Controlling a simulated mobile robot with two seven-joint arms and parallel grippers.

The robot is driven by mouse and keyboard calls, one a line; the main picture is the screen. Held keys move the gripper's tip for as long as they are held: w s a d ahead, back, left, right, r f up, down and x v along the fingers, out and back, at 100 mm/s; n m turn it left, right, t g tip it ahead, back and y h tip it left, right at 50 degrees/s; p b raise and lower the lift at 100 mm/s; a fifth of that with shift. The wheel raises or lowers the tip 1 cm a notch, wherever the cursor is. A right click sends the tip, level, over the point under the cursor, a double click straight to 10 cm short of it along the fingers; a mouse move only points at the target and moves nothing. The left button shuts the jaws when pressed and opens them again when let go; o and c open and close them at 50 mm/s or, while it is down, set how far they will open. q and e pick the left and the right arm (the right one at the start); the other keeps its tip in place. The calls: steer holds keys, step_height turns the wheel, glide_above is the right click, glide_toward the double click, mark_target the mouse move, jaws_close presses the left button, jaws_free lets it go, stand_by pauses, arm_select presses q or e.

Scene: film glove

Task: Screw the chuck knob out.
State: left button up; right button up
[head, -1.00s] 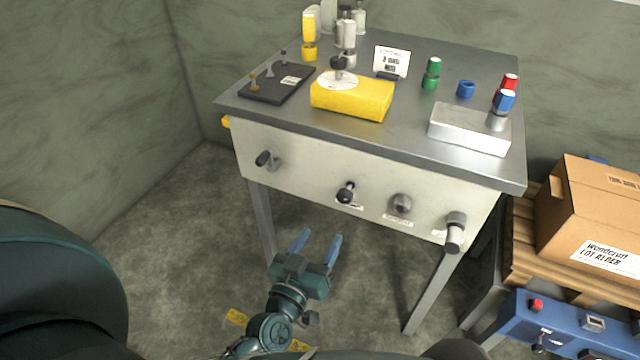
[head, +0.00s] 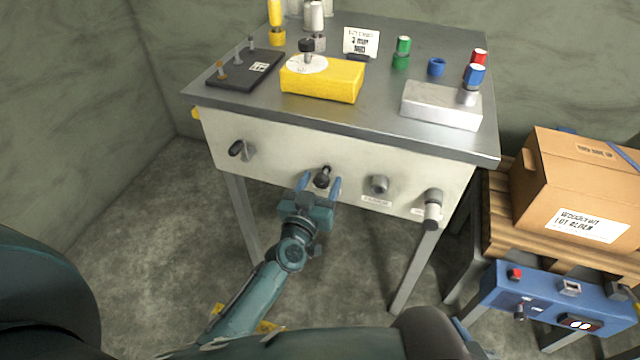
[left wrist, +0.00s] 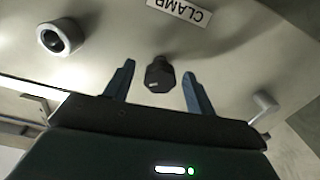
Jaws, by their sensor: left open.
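A dark knob (head: 322,177) sticks out from the pale front panel of the bench. In the left wrist view this knob (left wrist: 159,75) shows as a faceted black head. A label reading CLAMP (left wrist: 180,9) is close to it; no label reading chuck is legible. My left gripper (head: 321,186) is open in front of the panel. Its blue fingers stand on either side of the dark knob, with gaps visible in the wrist view. I cannot tell how deep they reach around it. My right gripper is not in view.
A round grey knob (head: 379,184) and a grey handle (head: 432,209) are to the right on the panel; a dark-tipped lever (head: 240,149) is to the left. The bench top holds a yellow block (head: 322,80) and a metal block (head: 441,105). A cardboard box (head: 570,190) stands at the right.

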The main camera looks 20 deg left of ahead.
arm_select(q)
steer(key=shift+w, duration=0.15)
steer(key=c, duration=1)
steer(key=shift+o, duration=0.2)
steer(key=n, duration=0.5)
steer(key=shift+n, duration=0.3)
steer(key=n, duration=0.5)
steer(key=shift+n, duration=0.4)
